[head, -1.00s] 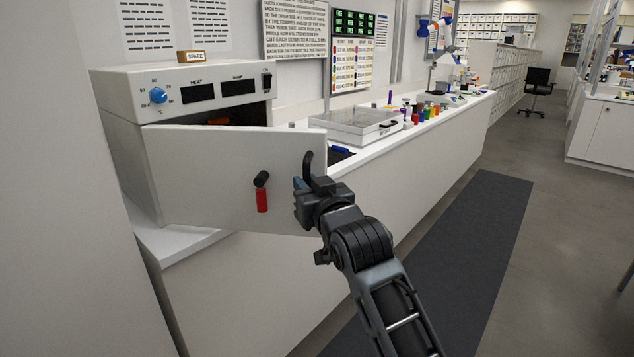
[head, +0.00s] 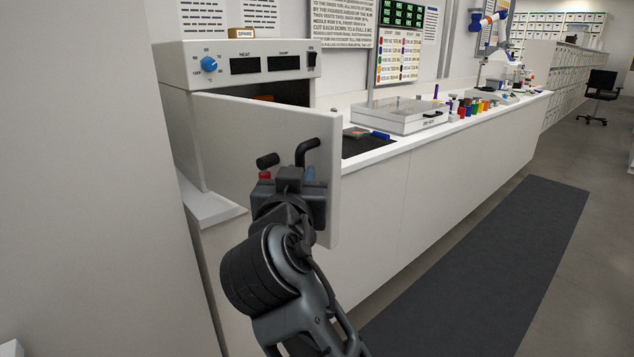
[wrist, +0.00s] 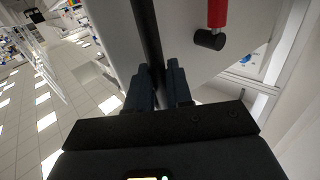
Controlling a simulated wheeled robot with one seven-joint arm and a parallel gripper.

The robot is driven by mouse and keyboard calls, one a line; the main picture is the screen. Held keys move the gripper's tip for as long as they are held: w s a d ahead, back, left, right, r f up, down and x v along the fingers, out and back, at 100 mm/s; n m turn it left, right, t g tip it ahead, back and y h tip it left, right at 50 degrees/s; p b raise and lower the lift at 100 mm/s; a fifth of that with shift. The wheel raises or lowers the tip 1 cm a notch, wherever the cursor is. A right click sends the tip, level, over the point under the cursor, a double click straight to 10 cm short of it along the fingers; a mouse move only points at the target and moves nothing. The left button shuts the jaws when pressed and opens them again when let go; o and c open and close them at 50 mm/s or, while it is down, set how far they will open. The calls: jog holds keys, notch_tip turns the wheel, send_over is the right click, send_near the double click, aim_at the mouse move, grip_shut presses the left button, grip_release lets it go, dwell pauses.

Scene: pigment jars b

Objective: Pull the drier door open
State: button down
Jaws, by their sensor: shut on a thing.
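The drier (head: 250,62) is a pale box with a blue dial and dark displays, at the left end of the counter. Its door (head: 235,125) stands partly open, swung out toward me, with a dark interior showing above it. A black bar handle (head: 308,150) is on the door's outer face near its free edge. My gripper (head: 290,178) is at the handle. In the wrist view my gripper (wrist: 160,88) has its two fingers closed around the black handle (wrist: 149,40). A latch with a red grip (wrist: 217,14) and black knob is beside the handle, not held.
The counter (head: 440,135) runs to the back right. A clear-lidded tray (head: 400,115), a dark mat and several coloured jars (head: 480,106) stand on it. A dark floor mat (head: 490,260) lies on clear floor at right. A pale wall is close at left.

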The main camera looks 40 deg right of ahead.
jog(key=shift+w+a+r+b, duration=0.1)
jog(key=shift+a+b, duration=0.1)
jog(key=shift+a, duration=0.5)
jog(key=shift+w+a+r+b, duration=0.1)
jog(key=shift+a+b, duration=0.1)
jog(key=shift+a, duration=0.45)
jog(key=c, duration=1.2)
grip_release()
jog(key=shift+d+f+m+g+h, duration=0.1)
jog(key=shift+f+m+g+h, duration=0.05)
jog(key=shift+m+g+h, duration=0.2)
jog(key=shift+o, duration=0.2)
jog(key=b+v, duration=0.1)
jog(key=v, duration=0.6)
jog(key=shift+s+a, duration=0.25)
jog(key=shift+a, duration=0.05)
